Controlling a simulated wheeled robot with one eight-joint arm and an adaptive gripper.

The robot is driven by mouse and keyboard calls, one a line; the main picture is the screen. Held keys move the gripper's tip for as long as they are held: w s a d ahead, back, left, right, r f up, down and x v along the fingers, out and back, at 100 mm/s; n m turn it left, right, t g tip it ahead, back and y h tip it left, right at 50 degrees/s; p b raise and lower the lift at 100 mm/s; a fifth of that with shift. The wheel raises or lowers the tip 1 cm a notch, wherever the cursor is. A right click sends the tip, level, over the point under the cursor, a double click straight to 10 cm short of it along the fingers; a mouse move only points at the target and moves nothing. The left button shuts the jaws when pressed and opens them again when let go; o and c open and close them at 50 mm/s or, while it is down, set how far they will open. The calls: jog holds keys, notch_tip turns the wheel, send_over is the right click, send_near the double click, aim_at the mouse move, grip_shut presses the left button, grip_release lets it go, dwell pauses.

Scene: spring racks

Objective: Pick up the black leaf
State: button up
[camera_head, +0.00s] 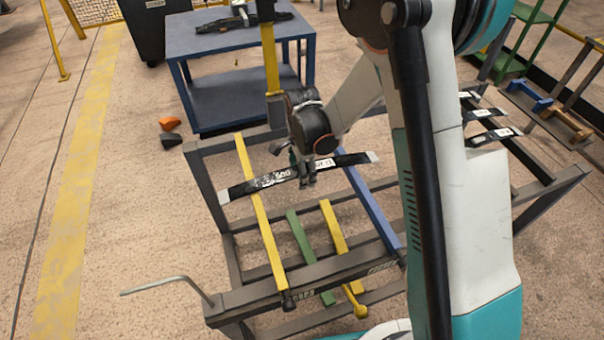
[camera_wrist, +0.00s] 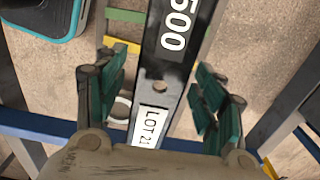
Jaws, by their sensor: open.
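The black leaf (camera_head: 258,184) is a long dark strip with white lettering and pale ends. It lies across a yellow bar and a blue bar of the dark metal rack in the head view. In the wrist view the leaf (camera_wrist: 177,65) runs up the middle, with "500", a round hole and a "LOT 21" label. My gripper (camera_head: 305,172) is over the middle of the leaf. In the wrist view my gripper (camera_wrist: 163,90) is open, with one green-padded finger on each side of the leaf and visible gaps between. Whether the fingertips reach below the leaf is unclear.
The rack (camera_head: 215,207) has yellow, green and blue bars. A blue table (camera_head: 215,42) behind it bears another dark leaf (camera_head: 222,24). More dark leaves (camera_head: 490,137) lie at the right, partly behind my arm. Small orange and black items (camera_head: 170,124) lie on the floor.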

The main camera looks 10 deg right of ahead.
jog(key=c, duration=1.3)
jog(key=shift+r, duration=0.2)
